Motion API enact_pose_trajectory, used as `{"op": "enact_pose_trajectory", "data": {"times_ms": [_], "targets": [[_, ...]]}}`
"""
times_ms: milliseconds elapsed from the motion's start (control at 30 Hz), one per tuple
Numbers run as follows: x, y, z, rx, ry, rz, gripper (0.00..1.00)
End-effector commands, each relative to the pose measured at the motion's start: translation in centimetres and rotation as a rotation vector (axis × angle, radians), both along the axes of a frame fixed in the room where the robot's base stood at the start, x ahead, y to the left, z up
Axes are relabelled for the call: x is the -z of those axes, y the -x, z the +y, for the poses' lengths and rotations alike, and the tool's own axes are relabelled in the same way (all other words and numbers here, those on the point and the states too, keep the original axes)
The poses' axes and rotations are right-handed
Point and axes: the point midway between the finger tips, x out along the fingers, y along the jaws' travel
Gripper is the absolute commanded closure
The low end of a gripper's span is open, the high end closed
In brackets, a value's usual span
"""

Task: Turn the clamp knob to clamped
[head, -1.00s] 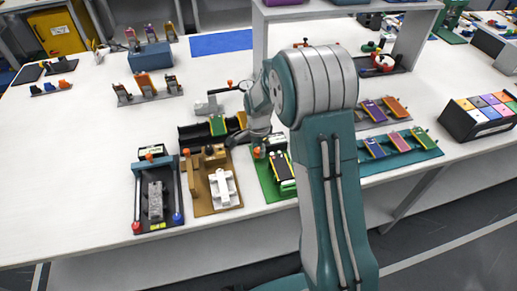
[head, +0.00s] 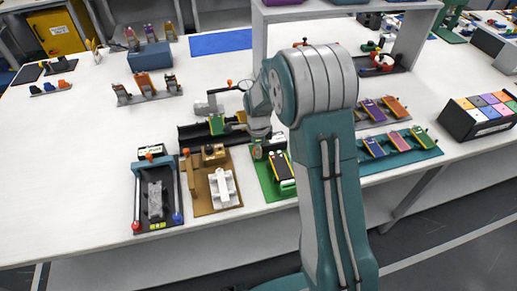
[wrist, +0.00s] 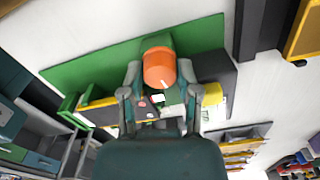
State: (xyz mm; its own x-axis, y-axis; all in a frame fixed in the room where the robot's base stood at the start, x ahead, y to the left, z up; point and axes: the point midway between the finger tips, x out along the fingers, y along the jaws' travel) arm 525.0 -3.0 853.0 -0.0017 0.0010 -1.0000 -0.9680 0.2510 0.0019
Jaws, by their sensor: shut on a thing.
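The clamp knob (wrist: 159,68) is a round orange cap with a short white mark, seen in the wrist view. It stands on a green board (wrist: 78,70). My gripper (wrist: 160,76) has one finger on each side of the knob and is shut on it. In the head view my gripper (head: 258,149) is at the back left of the green board (head: 262,184) and hides the knob. A black holder (head: 281,166) sits on that board. Whether the mark points at clamped cannot be told.
A brown board (head: 200,204) with a white part stands left of the green board, and a black fixture (head: 140,218) farther left. A teal rack (head: 400,159) with several pouch cells is to the right.

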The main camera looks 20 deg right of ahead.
Motion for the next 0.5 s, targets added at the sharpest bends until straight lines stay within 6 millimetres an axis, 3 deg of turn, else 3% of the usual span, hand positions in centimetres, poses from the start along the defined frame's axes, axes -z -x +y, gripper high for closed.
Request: {"op": "enact_pose_trajectory", "data": {"times_ms": [400,433,467,500], "targets": [[0.06,-0.13,0.18,0.006,-0.002,-0.005,1.00],[0.06,-0.13,0.19,0.006,-0.002,-0.005,0.53],[0.05,-0.14,0.18,0.006,-0.002,-0.005,0.43],[0.05,-0.14,0.18,0.006,-0.002,-0.005,0.43]]}}
